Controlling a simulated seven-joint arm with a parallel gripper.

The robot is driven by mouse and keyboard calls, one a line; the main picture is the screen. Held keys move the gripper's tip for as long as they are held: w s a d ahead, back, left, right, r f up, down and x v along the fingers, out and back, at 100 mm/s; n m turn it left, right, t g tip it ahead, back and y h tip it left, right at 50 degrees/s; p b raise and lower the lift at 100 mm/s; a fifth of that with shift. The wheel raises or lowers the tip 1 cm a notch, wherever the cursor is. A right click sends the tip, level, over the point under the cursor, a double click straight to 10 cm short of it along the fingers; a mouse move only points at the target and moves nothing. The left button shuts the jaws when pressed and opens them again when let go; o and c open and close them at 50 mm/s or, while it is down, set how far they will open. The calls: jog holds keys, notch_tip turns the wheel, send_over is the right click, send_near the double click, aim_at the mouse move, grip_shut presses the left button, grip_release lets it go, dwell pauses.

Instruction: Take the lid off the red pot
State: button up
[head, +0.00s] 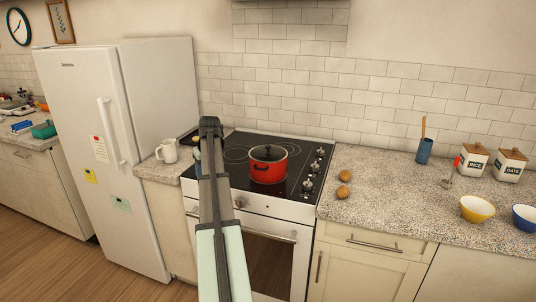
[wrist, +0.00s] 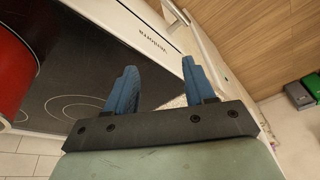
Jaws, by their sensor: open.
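The red pot (head: 268,168) stands on the black cooktop (head: 225,152). Its dark lid (head: 267,153) sits on top, with a small knob in the middle. In the wrist view the red pot (wrist: 10,75) shows only in part at the left edge, and its lid cannot be made out. My gripper (wrist: 158,80) has two blue fingers spread apart with nothing between them. In the head view my arm reaches up in front of the stove, left of the pot, and its end (head: 210,130) is apart from the pot.
Stove knobs (head: 308,185) line the cooktop's right side. A white mug (head: 167,151) stands on the counter to the left, beside the fridge (head: 125,130).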

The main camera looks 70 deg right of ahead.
jog(key=s+d+r+m+h, duration=0.1)
jog(key=s+d+r, duration=0.8)
jog(key=s, duration=0.1)
jog(key=m, duration=0.1)
send_near(269, 146)
jog(key=f, duration=0.2)
jog(key=w+d+f, duration=0.1)
jog(key=shift+d+h, duration=0.15)
jog(key=shift+h, duration=0.25)
jog(key=shift+a+x, duration=0.2)
jog(key=shift+x, duration=1.25)
jog(key=shift+a+x, duration=0.15)
jog(key=shift+x, duration=1.25)
jog(key=shift+w, duration=0.1)
grip_shut()
